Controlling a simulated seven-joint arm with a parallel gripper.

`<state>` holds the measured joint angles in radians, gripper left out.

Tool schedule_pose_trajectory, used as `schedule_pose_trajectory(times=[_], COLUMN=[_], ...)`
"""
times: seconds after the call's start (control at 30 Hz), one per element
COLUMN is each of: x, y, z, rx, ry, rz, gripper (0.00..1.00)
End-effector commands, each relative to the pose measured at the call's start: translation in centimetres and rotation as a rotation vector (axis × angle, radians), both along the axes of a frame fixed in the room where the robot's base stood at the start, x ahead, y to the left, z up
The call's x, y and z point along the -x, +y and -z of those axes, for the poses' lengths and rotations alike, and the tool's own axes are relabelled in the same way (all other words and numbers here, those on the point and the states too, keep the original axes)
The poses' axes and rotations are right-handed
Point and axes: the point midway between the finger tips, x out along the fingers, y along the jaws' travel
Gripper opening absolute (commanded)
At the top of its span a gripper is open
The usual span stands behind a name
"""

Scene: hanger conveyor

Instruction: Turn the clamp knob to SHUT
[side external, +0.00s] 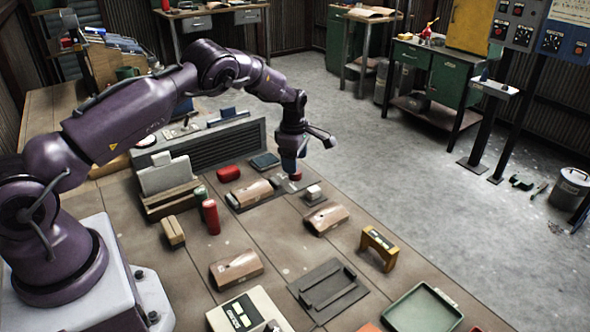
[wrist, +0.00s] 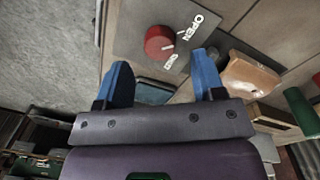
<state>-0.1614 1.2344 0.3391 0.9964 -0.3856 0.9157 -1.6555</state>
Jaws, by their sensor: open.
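The red clamp knob (wrist: 159,40) sits on a dark grey plate (wrist: 128,32) marked OPEN and SHUT in white. A pale mark shows on the knob's edge near the lettering; which word it points at is too small to tell. My gripper (wrist: 163,64) is open, with its two blue fingers apart and empty. In the wrist view the knob lies beyond the fingertips, roughly in line with the gap. In the side view my gripper (side external: 289,166) points down just over the knob (side external: 295,177), which is partly hidden behind the fingers. I cannot tell whether they touch.
A brown curved block (side external: 251,193) lies on the dark plate left of the knob. A small grey-and-white block (side external: 314,192) stands close in front. A dark blue tray (side external: 265,161) and a red object (side external: 229,173) lie behind. The table's edge is close on the right.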

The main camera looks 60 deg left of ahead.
Motion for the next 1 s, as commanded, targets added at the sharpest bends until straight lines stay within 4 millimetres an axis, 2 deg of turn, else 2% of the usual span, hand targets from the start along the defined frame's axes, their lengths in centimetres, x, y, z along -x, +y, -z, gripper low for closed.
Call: schedule_pose_trajectory(times=[0.1, 0.23, 0.6, 0.67, 0.83, 1.0], x=[0.0, -0.1, -0.2, -0.2, -0.2, -0.2], y=[0.1, 0.1, 0.1, 0.1, 0.1, 0.1], z=[2.0, 3.2, 3.7, 3.7, 3.7, 3.7], rx=[0.001, 0.001, 0.000, 0.000, 0.000, 0.000], ry=[0.001, 0.001, -0.001, -0.001, -0.001, -0.001], rz=[0.000, 0.000, 0.000, 0.000, 0.000, 0.004], gripper=[0.63, 0.63, 0.63, 0.51, 0.13, 0.13])
